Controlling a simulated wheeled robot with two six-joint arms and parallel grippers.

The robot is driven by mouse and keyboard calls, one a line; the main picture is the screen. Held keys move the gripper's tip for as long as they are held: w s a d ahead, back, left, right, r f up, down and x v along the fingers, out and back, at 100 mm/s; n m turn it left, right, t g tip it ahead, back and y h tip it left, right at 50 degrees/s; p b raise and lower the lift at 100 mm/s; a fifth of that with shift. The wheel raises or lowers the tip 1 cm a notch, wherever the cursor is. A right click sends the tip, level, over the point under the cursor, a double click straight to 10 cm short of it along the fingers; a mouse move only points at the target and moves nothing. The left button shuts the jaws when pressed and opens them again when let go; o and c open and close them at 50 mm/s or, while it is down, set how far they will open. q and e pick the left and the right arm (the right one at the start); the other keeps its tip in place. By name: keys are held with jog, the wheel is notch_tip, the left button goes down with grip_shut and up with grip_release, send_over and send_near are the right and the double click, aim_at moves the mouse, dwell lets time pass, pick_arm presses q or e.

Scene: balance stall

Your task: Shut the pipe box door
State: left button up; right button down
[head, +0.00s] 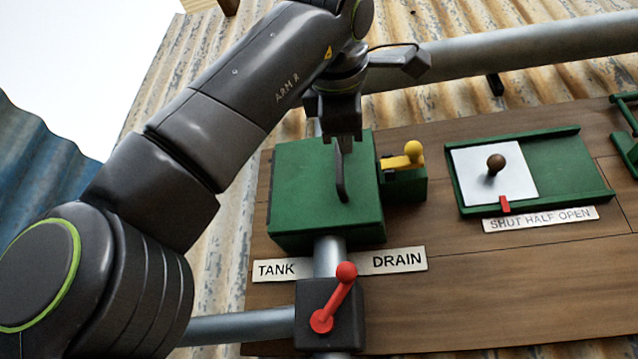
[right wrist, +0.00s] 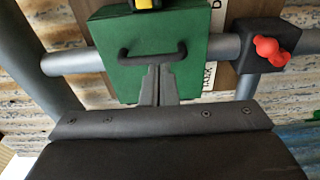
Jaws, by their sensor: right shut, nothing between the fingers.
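The pipe box is a green box (head: 310,190) on the pipe in the head view. Its green door (right wrist: 120,80) carries a black bar handle (head: 341,180), which also shows in the right wrist view (right wrist: 133,51). The door looks flush with the box, with no clear gap showing. My right gripper (head: 345,147) is shut and empty, in front of the door by the handle. My left gripper is not in view.
A yellow-knobbed lever (head: 408,157) sits on a green block right of the box. A red valve lever (head: 334,298) is below it. A sliding plate with a brown knob (head: 496,163) is farther right. A grey pipe (head: 510,50) crosses above.

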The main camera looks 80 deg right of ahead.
jog(key=w+a, duration=0.1)
jog(key=a, duration=1.1)
jog(key=shift+w, duration=0.3)
jog(key=shift+d, duration=0.15)
